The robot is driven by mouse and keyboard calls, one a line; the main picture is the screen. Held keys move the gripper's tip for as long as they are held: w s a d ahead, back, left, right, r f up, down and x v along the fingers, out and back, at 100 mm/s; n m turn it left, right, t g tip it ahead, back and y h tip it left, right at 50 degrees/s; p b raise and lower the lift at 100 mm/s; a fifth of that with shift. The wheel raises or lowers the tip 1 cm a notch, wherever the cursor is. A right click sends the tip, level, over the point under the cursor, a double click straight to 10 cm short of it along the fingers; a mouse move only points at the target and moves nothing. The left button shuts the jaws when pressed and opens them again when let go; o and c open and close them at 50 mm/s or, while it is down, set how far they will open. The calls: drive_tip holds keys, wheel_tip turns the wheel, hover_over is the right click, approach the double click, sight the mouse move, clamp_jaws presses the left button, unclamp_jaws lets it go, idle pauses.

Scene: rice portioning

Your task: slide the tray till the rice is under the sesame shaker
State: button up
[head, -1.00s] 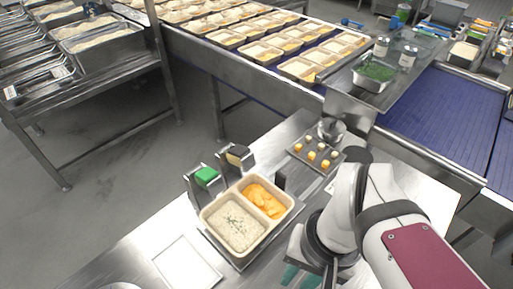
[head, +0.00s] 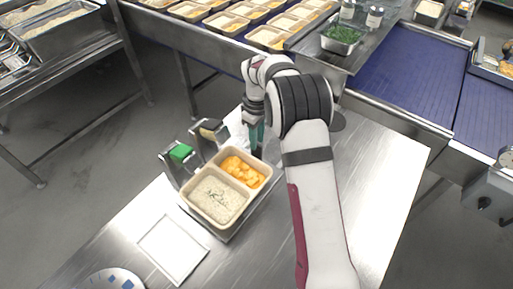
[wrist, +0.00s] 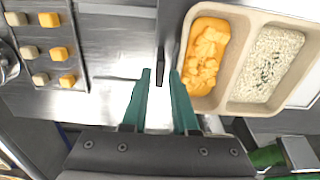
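The beige two-compartment tray (head: 231,193) sits on a metal carrier on the bench. Its near compartment holds white rice (head: 217,200) with dark green flecks, and its far one holds orange pieces (head: 242,170). Two dispensers stand along its left side: one with a green top (head: 180,152) beside the rice, one with a tan and black top (head: 210,127) farther back. I cannot tell which holds sesame. A dark upright tab (wrist: 160,66) stands beside the orange compartment. My gripper (wrist: 160,75) is open, its teal fingers on either side of the tab's near end, with gaps showing.
A white square frame (head: 172,249) and a blue-spotted round item (head: 112,280) lie at the near left of the bench. The bench right of my arm is clear.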

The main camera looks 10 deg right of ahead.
sight(257, 150)
wheel_tip(257, 150, down, 6)
drive_tip(key=shift+r, duration=0.15)
clamp_jaws()
drive_tip(key=shift+r, duration=0.1)
idle(1.4)
